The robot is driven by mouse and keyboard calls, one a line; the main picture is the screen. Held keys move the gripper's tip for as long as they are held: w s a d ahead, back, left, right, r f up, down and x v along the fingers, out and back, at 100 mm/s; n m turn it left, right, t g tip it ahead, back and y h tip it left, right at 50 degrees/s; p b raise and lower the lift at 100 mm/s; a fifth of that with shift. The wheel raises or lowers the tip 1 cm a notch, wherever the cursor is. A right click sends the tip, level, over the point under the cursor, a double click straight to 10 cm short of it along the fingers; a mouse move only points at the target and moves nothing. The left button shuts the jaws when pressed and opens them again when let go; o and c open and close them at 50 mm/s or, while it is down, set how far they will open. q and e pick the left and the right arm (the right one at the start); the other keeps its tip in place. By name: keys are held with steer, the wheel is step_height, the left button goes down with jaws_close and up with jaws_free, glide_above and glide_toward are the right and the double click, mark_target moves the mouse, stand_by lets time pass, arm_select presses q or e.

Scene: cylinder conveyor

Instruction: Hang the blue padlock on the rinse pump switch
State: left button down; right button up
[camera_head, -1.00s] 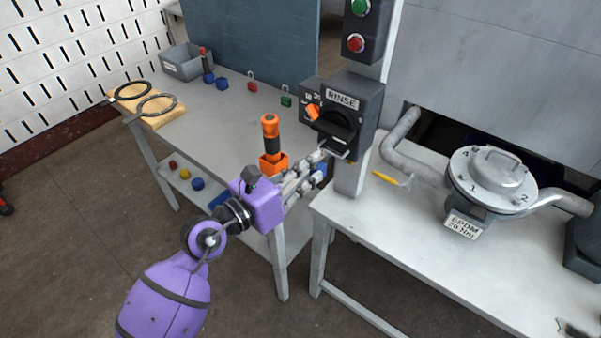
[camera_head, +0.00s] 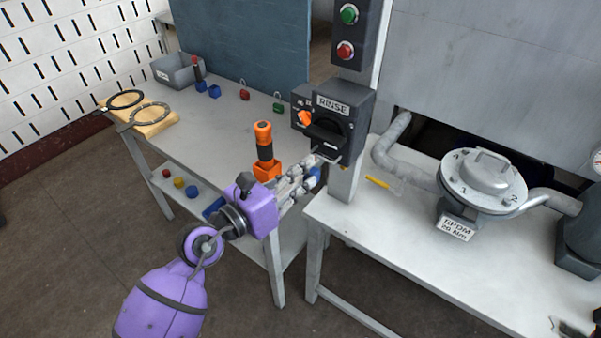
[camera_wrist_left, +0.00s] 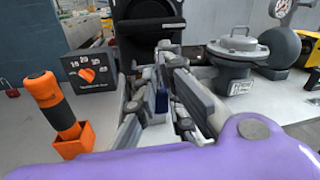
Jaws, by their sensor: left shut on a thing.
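The rinse pump switch is a dark box (camera_head: 360,112) with a RINSE label and a black handle (camera_head: 327,134), mounted on a grey post. It also fills the top middle of the left wrist view (camera_wrist_left: 150,27). My left gripper (camera_head: 318,168) is just below and in front of the handle, shut on the blue padlock (camera_head: 314,179). Only a small blue part of the padlock shows between the fingers in the left wrist view (camera_wrist_left: 162,101). The fingers hide most of it, and I cannot tell whether its shackle touches the switch. My right gripper is not in view.
An orange-handled tool stands in an orange holder (camera_head: 266,171) close to my left gripper. Red (camera_head: 244,95) and green (camera_head: 278,108) padlocks are farther back. A lidded metal vessel (camera_head: 484,182) stands right.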

mark_target(311, 171)
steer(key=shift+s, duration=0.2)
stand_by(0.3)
arm_select(q)
steer(key=shift+w+d, duration=0.15)
steer(key=shift+w, duration=0.05)
steer(key=shift+x, duration=1)
steer(key=shift+w+d+p, duration=0.25)
steer(key=shift+w+p, duration=0.05)
steer(key=shift+w, duration=0.35)
steer(key=shift+w+d, duration=0.1)
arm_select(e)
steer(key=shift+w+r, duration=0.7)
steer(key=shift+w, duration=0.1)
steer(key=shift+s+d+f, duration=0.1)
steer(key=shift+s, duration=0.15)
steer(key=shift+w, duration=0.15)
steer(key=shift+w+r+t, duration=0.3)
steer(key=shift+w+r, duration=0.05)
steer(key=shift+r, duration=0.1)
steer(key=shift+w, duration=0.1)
